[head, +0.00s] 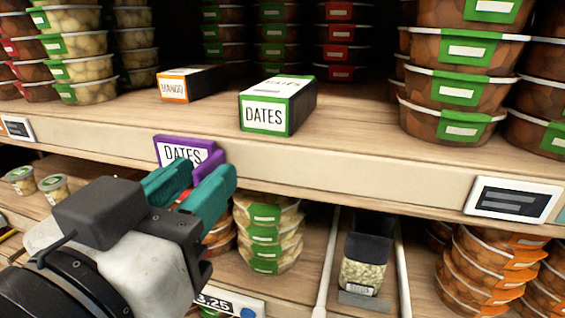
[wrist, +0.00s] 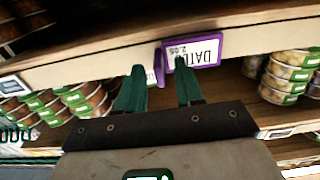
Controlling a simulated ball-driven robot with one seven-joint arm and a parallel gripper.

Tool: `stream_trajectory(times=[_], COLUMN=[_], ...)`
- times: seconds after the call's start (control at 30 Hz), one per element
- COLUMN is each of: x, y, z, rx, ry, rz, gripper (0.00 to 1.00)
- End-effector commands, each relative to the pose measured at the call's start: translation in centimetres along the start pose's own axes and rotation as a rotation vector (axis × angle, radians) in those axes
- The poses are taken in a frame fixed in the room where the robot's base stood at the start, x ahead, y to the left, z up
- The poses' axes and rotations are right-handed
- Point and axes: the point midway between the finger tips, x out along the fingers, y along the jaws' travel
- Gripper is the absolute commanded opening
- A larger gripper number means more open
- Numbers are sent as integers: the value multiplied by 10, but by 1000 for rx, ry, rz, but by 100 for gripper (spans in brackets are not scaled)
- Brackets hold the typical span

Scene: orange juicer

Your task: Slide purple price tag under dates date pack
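The purple price tag (head: 182,151) reads DATES and hangs on the front edge of the upper shelf, left of the date pack. The wrist view shows it upside down (wrist: 197,52), with a purple tab beside it. My gripper (head: 206,172) has teal fingers, held just in front of and below the tag. The fingers are apart, and the tab shows between their tips in the wrist view (wrist: 160,74). Contact with the tab cannot be told. The dates date pack (head: 264,115), a black box with green-edged white labels, sits on the shelf near its front edge.
A mango pack (head: 174,88) lies left of the date pack. Stacked tubs (head: 462,90) stand at the right, and others at the back left. A grey electronic tag (head: 513,199) is on the shelf edge at right. The shelf front around the date pack is clear.

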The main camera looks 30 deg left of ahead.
Motion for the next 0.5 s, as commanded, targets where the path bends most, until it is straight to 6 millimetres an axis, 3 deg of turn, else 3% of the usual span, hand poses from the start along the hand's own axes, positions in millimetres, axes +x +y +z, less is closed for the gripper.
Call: stream_trajectory(times=[0.07, 0.43, 0.5], x=[0, 0, 0], y=[0, 0, 0], z=[0, 0, 0], rx=[0, 0, 0], ry=[0, 0, 0], rz=[0, 0, 0], gripper=[36, 2, 0])
